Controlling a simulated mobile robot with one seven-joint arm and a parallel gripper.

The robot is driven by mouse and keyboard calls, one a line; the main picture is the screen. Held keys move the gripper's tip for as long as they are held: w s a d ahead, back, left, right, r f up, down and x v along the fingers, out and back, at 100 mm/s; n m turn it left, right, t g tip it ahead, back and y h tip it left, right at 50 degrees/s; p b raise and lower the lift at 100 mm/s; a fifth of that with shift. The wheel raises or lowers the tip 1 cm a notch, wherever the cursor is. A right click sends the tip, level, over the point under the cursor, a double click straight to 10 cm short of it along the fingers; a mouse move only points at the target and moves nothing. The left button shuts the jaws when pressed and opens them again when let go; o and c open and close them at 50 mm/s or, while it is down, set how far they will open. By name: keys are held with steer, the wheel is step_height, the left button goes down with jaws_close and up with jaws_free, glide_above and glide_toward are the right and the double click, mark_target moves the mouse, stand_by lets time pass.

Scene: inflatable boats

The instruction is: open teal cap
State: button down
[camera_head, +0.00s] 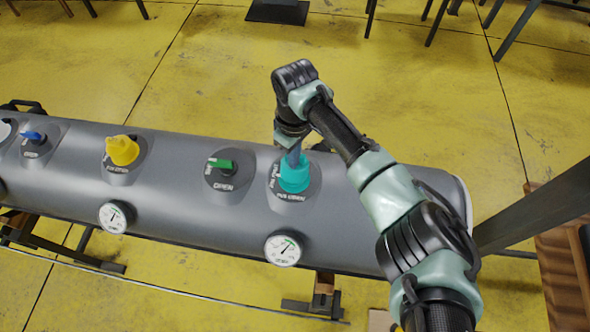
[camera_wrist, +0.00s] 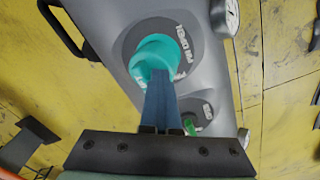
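The teal cap (camera_head: 294,176) is a round knob on a dark round plate on top of the grey tube, right of the green valve. It also shows in the wrist view (camera_wrist: 155,54). My gripper (camera_head: 293,158) reaches down to the cap from above. In the wrist view its blue fingers (camera_wrist: 163,78) lie close together, almost as one strip, with no clear gap between them. Their tips overlap the cap's near edge and hide part of it. Whether any part of the cap is between the tips cannot be seen.
The grey tube (camera_head: 190,205) also carries a green valve (camera_head: 221,164), a yellow cap (camera_head: 122,150), a blue valve (camera_head: 33,136) and white gauges (camera_head: 283,249). A dark post (camera_head: 540,205) stands at the right. The yellow floor behind the tube is clear near it.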

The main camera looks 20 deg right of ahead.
steer(key=shift+w+d+f, duration=0.2)
steer(key=shift+w+d, duration=0.15)
steer(key=shift+d, duration=0.3)
steer(key=shift+s+a+r+p, duration=0.15)
steer(key=shift+s+r+p, duration=0.05)
steer(key=shift+p, duration=0.35)
steer(key=shift+a+p, duration=0.15)
steer(key=shift+p, duration=0.5)
steer(key=shift+s+r, duration=0.1)
steer(key=shift+s+a+r+p, duration=0.1)
steer(key=shift+a+r+p, duration=0.2)
steer(key=shift+p, duration=0.9)
steer(key=s+a+r+p, duration=0.1)
steer(key=p, duration=0.2)
steer(key=s+a+r+p, duration=0.1)
steer(key=s+r+p, duration=0.1)
steer(key=p, duration=0.2)
steer(key=shift+s+a+r, duration=0.1)
steer(key=shift+s+a, duration=0.05)
steer(key=shift+a, duration=0.05)
